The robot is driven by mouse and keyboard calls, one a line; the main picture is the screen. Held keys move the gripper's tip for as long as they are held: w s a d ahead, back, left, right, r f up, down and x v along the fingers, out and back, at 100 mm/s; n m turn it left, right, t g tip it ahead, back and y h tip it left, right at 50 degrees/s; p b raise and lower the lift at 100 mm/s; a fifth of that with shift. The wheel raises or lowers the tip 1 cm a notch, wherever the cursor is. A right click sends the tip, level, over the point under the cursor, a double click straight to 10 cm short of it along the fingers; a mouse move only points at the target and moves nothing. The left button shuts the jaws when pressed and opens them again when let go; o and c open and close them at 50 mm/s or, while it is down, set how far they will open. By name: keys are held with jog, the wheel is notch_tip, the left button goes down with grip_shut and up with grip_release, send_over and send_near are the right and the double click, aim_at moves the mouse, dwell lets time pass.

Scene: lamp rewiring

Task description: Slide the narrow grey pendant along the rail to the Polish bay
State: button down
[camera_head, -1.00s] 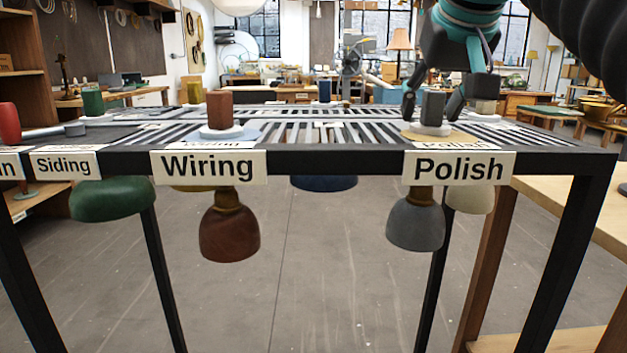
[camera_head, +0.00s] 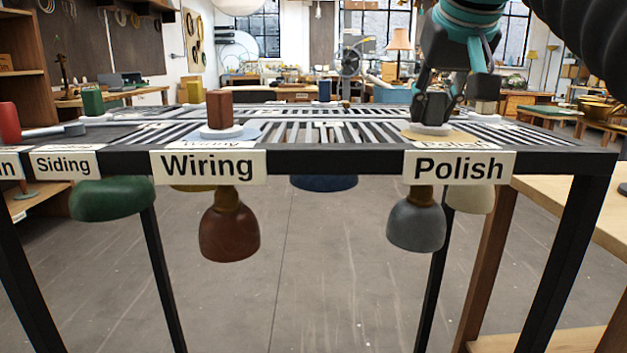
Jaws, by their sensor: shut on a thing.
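The narrow grey pendant's shade (camera_head: 416,226) hangs below the rail frame, under the "Polish" sign (camera_head: 460,168). Its dark grey block (camera_head: 432,110) stands on a white disc on top of the slotted rail table, over a tan patch behind that sign. My gripper (camera_head: 437,104) comes down from above and is shut on this block. The fingers partly cover the block. The shade hangs upright.
The red-brown pendant (camera_head: 229,233) hangs at the "Wiring" sign (camera_head: 208,166). A green pendant (camera_head: 112,200) hangs by "Siding" (camera_head: 66,164).

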jog(key=shift+s+d, duration=0.15)
jog(key=shift+s, duration=0.95)
jog(key=c, duration=0.8)
grip_release()
jog(key=shift+c, duration=0.2)
jog(key=v, duration=1.2)
